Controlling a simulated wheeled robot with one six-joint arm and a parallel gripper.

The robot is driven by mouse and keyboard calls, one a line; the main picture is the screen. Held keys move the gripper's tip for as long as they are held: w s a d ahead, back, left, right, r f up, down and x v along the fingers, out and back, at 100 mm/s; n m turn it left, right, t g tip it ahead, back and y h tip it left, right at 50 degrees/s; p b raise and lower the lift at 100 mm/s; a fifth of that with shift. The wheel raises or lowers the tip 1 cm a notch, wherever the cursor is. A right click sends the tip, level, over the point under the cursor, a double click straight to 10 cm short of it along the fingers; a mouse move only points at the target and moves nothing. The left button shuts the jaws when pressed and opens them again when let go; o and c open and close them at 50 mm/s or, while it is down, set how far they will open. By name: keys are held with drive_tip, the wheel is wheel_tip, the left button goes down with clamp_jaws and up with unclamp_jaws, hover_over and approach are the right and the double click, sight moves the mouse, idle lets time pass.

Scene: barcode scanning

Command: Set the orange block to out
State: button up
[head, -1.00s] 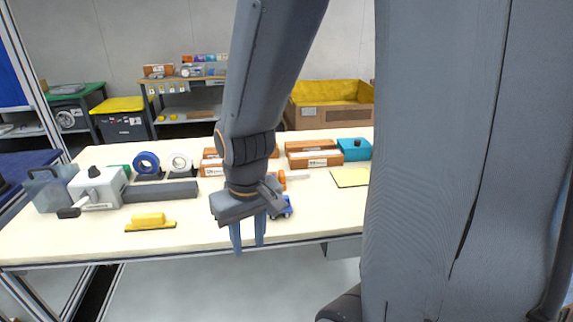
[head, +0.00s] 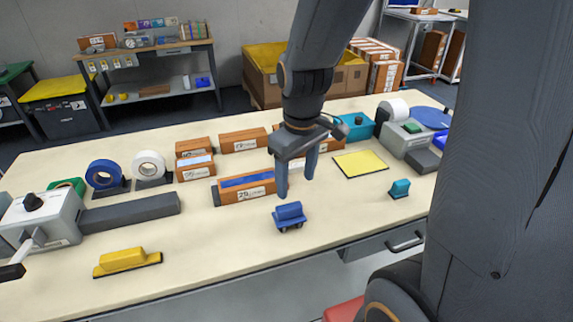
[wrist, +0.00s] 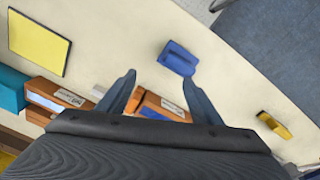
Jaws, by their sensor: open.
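My gripper (head: 296,186) is open and empty, fingers pointing down above the table, behind the small blue block-like thing. It also shows in the wrist view (wrist: 159,78) with its two fingers apart. No plain orange block stands out clearly. An orange-brown box (head: 262,195) with a blue top and a white label lies on the table just left of the fingers. An orange-brown box (wrist: 150,104) shows partly between the fingers in the wrist view, the rest hidden by my gripper. I cannot read any mark for "out".
A blue block-like thing (head: 290,216) lies near the front edge. A yellow sheet (head: 360,164) and a small teal thing (head: 400,189) lie right. A yellow-handled thing (head: 126,261) lies front left. Tape rolls and several boxes stand behind. The front middle left is clear.

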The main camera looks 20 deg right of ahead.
drive_tip(key=w+n, duration=0.7)
drive_tip(key=n, duration=0.1)
drive_tip(key=w+r+n+g, duration=0.1)
drive_tip(key=w+n, duration=0.3)
drive_tip(key=shift+w+d+b, duration=0.3)
drive_tip(key=shift+b, duration=0.05)
drive_tip(key=shift+w+f+n, duration=0.1)
drive_tip(key=shift+w+n, duration=0.25)
drive_tip(key=shift+n, duration=0.15)
drive_tip(key=shift+f+p, duration=0.85)
drive_tip(key=shift+f, duration=2.9)
clamp_jaws()
drive_tip(key=d, duration=0.8)
drive_tip(key=shift+d+p, duration=0.25)
drive_tip(key=shift+p, duration=0.1)
